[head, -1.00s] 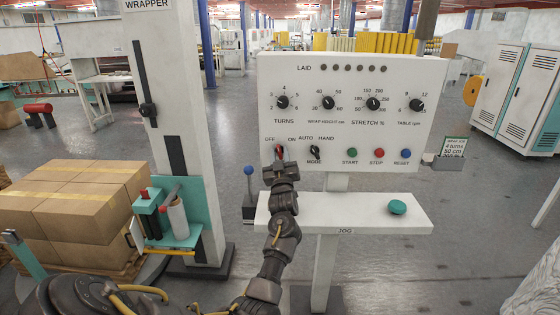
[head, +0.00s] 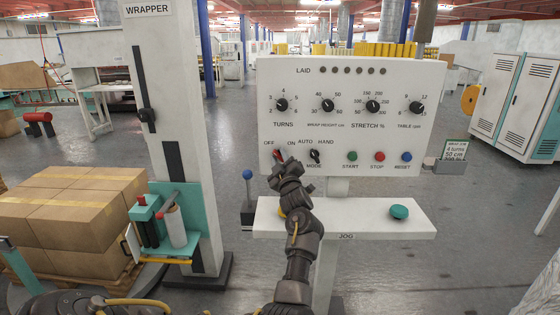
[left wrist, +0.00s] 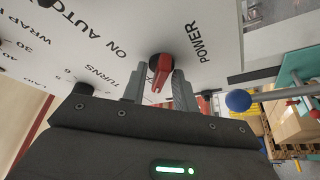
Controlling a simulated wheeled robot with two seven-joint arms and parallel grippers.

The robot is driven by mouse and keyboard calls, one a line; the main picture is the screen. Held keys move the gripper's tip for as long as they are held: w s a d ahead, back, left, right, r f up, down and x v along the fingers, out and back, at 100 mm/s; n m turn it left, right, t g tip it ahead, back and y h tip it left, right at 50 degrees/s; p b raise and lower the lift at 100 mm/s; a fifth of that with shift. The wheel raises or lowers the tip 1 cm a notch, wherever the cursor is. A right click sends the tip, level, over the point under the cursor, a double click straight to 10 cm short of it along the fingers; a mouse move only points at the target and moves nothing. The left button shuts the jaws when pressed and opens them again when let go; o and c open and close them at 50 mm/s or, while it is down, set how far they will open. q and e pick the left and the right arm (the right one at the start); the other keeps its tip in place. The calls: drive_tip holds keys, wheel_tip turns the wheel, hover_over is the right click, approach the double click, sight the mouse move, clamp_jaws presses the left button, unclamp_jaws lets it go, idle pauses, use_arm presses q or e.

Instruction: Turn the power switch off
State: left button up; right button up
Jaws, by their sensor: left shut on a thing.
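The power switch (head: 277,155) is a red pointer on a dark round base, low at the left of the white control panel (head: 400,128), under the OFF and ON labels. In the head view its pointer leans up-left toward OFF. My left gripper (head: 280,166) is at the panel and covers the lower part of the switch. My right gripper is not in view.
The mode knob (head: 314,156) is close to the right of my gripper. A shelf with a green jog button (head: 399,212) juts out below the panel. A blue-topped lever (head: 247,174) stands to the left. Stacked boxes (head: 70,205) are farther left.

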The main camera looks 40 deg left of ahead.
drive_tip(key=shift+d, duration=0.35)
use_arm(q)
drive_tip(key=o, duration=0.6)
drive_tip(key=shift+w+d, duration=0.1)
